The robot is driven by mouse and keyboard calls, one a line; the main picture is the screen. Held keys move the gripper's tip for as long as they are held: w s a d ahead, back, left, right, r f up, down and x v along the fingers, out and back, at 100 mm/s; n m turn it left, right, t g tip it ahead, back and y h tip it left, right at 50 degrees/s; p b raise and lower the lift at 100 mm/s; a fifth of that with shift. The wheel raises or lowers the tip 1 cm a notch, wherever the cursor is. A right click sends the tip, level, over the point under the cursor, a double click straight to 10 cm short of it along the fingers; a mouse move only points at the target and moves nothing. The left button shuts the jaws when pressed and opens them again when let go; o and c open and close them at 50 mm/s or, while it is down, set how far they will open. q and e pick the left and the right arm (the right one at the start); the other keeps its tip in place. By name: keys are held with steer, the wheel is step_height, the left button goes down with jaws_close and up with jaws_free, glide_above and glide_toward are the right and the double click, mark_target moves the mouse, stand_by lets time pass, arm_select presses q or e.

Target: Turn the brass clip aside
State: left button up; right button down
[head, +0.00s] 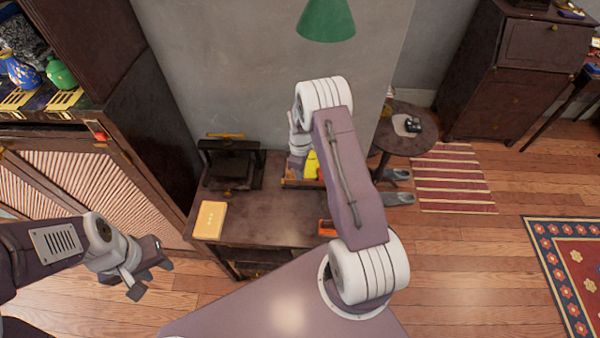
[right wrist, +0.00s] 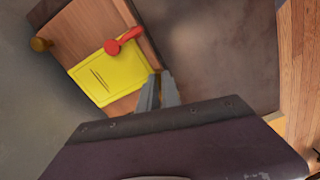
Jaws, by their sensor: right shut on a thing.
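A wooden tray (right wrist: 142,30) holds a yellow slab (right wrist: 115,72); the slab also shows in the head view (head: 311,165). A small brass-coloured piece (right wrist: 40,44) sits at the tray's far left edge and may be the brass clip. A red lever-like piece (right wrist: 123,40) lies over the slab's edge. My right gripper (right wrist: 163,78) is shut at the tray's right side wall, seemingly on that wall, apart from the brass piece. Its fingertips are hidden by my arm in the head view. My left gripper (head: 150,280) is empty, with its fingers apart, left of the table.
The tray stands on a dark wooden table (head: 270,215). The table also bears a black press-like stand (head: 230,165), a tan box (head: 210,219) and an orange item (head: 327,228). A cabinet (head: 150,120) is at left, and a round side table (head: 405,140) at right.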

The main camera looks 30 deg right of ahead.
steer(key=shift+r+n, duration=0.1)
steer(key=shift+n, duration=1.2)
steer(key=shift+w+d, duration=0.1)
steer(key=c, duration=1.6)
jaws_free()
steer(key=shift+o, duration=0.2)
step_height(320, 180, up, 9)
steer(key=b, duration=0.1)
